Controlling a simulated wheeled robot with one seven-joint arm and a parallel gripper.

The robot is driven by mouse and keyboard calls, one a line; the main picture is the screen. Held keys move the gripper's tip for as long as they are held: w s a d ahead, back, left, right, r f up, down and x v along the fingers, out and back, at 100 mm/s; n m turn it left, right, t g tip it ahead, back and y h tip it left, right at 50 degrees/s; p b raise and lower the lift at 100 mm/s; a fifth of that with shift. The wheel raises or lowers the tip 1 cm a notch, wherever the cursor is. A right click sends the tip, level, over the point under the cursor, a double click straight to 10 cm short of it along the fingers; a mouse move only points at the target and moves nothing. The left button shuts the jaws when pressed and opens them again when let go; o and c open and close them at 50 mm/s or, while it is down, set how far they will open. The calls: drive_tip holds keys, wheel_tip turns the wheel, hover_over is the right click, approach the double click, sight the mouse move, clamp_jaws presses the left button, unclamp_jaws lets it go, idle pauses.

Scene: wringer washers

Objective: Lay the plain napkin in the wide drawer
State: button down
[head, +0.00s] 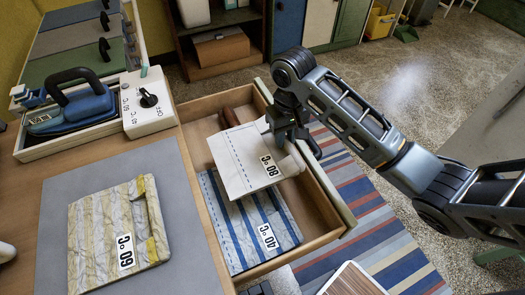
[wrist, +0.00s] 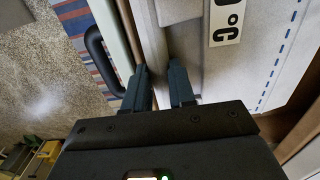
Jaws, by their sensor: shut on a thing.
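The plain napkin (head: 240,160), white with a blue dashed line and an 80 °C tag, is at the wide drawer (head: 322,205), which stands open. My gripper (head: 285,134) is shut on the napkin's edge near the drawer's front. In the wrist view my gripper (wrist: 162,80) has its fingers on either side of the pale cloth (wrist: 190,40). The napkin is over the drawer's interior and overlaps the view of a blue-striped napkin (head: 238,225) tagged 40 °C. I cannot tell whether its underside touches anything.
A yellow-and-grey striped napkin (head: 95,235) tagged 60 °C lies on the grey mat (head: 185,255). A blue iron (head: 80,105) stands in a tray at upper left. A striped rug (head: 375,225) covers the floor beyond the drawer.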

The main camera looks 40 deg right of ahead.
sight(265, 144)
drive_tip(key=w+a+f, duration=0.1)
drive_tip(key=a, duration=0.1)
drive_tip(key=w+a+f, duration=0.1)
drive_tip(key=w+f, duration=0.1)
drive_tip(key=shift+w+a, duration=0.15)
drive_tip(key=shift+a, duration=0.25)
drive_tip(key=shift+f, duration=2.1)
drive_tip(key=shift+a+f, duration=0.1)
drive_tip(key=shift+f, duration=0.2)
drive_tip(key=c, duration=0.9)
unclamp_jaws()
drive_tip(key=shift+c, duration=0.2)
wheel_tip(265, 144, up, 13)
drive_tip(key=shift+f, duration=0.15)
